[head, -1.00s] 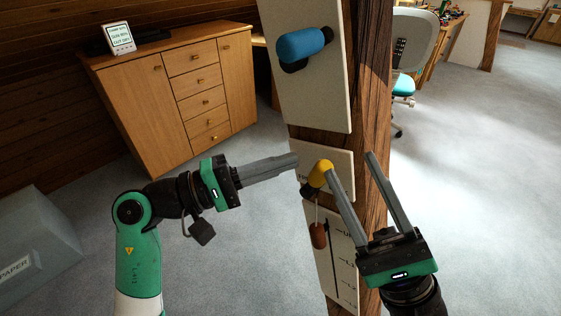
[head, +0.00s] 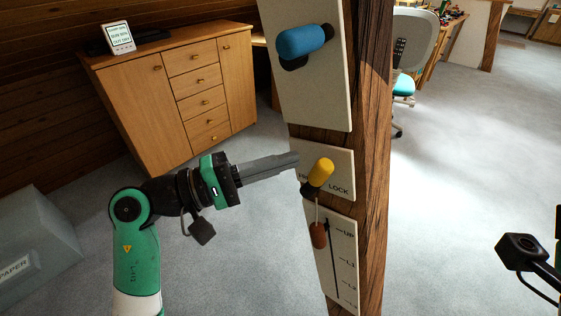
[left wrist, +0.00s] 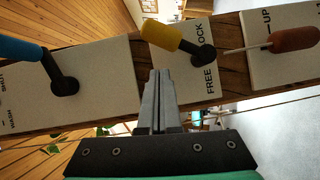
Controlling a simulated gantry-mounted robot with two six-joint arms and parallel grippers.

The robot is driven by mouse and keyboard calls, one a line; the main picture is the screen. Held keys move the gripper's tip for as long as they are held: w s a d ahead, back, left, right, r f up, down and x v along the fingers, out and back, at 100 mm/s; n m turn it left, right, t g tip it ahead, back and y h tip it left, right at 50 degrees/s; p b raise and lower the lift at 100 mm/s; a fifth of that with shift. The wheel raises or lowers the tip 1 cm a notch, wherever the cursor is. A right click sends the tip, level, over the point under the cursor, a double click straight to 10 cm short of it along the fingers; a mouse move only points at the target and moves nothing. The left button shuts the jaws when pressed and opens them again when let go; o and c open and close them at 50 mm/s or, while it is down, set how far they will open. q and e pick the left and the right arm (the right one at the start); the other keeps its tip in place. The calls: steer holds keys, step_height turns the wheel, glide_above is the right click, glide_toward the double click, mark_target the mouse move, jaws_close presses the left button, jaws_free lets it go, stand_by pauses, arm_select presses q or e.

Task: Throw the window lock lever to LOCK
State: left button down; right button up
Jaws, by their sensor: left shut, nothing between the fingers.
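The window lock lever has a yellow grip (head: 320,172) on a dark pivot, on a pale plate (head: 341,171) on the timber post. In the head view the grip points up and leans right, toward the side of the word LOCK. In the left wrist view the yellow grip (left wrist: 162,36) points left from its pivot, near the words FREE and LOCK. My left gripper (head: 297,160) is shut and empty, its tips just left of the lever; contact is unclear. It also shows in the left wrist view (left wrist: 160,75). My right gripper's fingers are out of view.
A blue lever (head: 305,42) sits on the plate above. A brown-knobbed lever (head: 319,235) sits on the lower plate, with marks from UP downward. A wooden cabinet (head: 130,100) stands behind left, a paper bin (head: 40,235) lower left.

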arm_select(q)
steer(key=p+v, duration=0.2)
steer(key=v, duration=0.9)
steer(key=shift+s+a, duration=0.15)
steer(key=shift+a, duration=0.1)
steer(key=shift+f+p, duration=0.1)
steer(key=shift+p, duration=0.2)
